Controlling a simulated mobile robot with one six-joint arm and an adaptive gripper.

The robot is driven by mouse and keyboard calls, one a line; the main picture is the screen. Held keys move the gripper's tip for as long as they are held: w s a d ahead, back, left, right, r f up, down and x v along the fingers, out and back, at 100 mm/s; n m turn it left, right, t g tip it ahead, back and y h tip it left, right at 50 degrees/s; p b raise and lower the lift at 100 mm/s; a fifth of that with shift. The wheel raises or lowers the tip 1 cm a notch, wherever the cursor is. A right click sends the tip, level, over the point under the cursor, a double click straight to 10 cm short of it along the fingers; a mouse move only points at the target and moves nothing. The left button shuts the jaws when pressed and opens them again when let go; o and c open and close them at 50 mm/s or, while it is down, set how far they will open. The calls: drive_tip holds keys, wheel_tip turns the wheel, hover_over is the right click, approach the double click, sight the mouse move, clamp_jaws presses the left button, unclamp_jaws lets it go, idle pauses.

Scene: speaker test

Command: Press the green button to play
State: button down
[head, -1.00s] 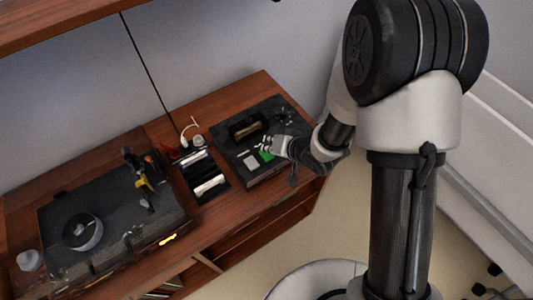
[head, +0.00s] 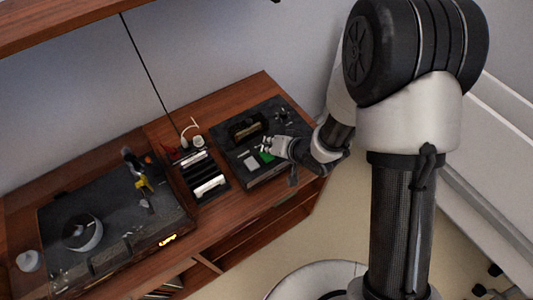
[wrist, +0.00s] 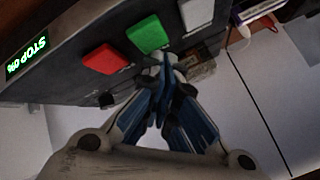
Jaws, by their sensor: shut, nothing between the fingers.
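The green button (wrist: 148,34) sits on the front of a dark speaker-test box (wrist: 70,55), between a red button (wrist: 106,59) and a pale grey button (wrist: 196,14). In the head view the green button (head: 267,157) shows on the dark box (head: 285,118) at the right end of the wooden cabinet. My gripper (wrist: 166,58) is shut and empty, its fingertips close by the green button's edge; I cannot tell whether they touch it. In the head view my gripper (head: 270,143) is over the box and hides part of it.
A dark turntable-like unit (head: 115,225) stands at the left on the wooden cabinet (head: 150,135). A black rack (head: 205,178) with white items sits between it and the box. A small white cup (head: 29,260) stands at the far left.

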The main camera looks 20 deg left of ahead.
drive_tip(key=shift+f, duration=0.4)
drive_tip(key=shift+f+b, duration=0.55)
drive_tip(key=shift+b, duration=0.05)
idle(0.6)
drive_tip(key=shift+r, duration=0.1)
drive_tip(key=shift+r+p, duration=0.85)
drive_tip(key=shift+p, duration=0.1)
wheel_tip(320, 180, up, 5)
drive_tip(key=p, duration=0.4)
drive_tip(key=shift+r+p, duration=0.1)
drive_tip(key=shift+p, duration=0.3)
